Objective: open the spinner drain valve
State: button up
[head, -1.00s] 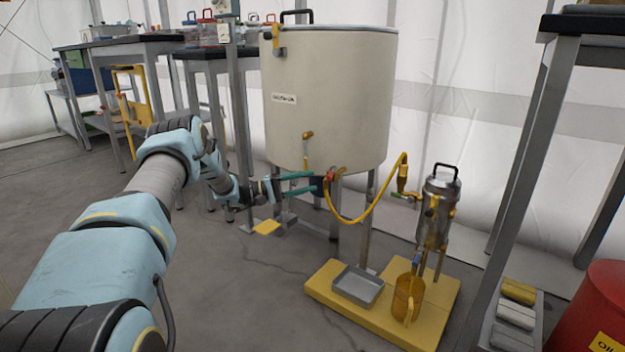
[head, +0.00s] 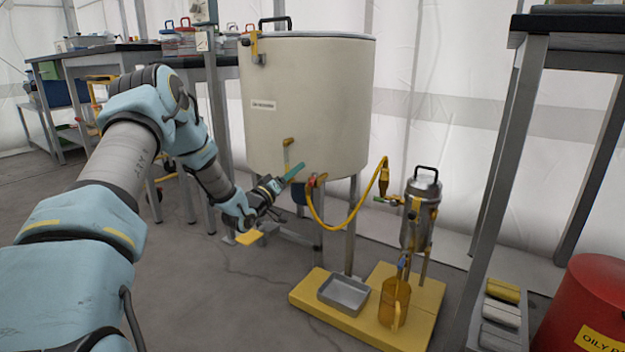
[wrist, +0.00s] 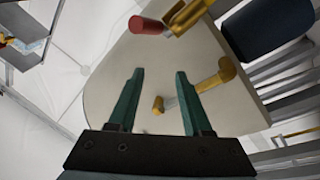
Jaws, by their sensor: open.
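A large cream drum (head: 320,90) stands on metal legs, its label too small to read. Low on its front is a valve with a red handle (head: 310,183) and a yellow hose. In the wrist view the red handle (wrist: 148,26) is at the top, beyond my fingertips, beside a yellow fitting (wrist: 187,16). My gripper (head: 297,170) is open with teal fingers, close to the valve in the head view. The fingers are empty in the wrist view (wrist: 160,73). A brass elbow piece (wrist: 215,80) shows beyond the right finger. I cannot tell which vessel is the spinner.
The yellow hose (head: 335,226) runs to a small metal canister (head: 418,215) on a yellow base (head: 420,290). A grey tray (head: 343,292) and an amber jug (head: 394,302) stand there. A bench leg (head: 500,180) and red bin (head: 590,310) are at right.

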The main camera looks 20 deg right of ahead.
aim_at(313, 179)
jog(key=s+d+f+t+y+b, duration=0.1)
jog(key=s+f+t+y, duration=0.5)
jog(key=s+t, duration=0.3)
jog(key=b+x, duration=0.4)
jog(key=x, duration=0.7)
jog(key=shift+s, duration=0.1)
jog(key=shift+c, duration=0.3)
grip_shut()
dwell(1.3)
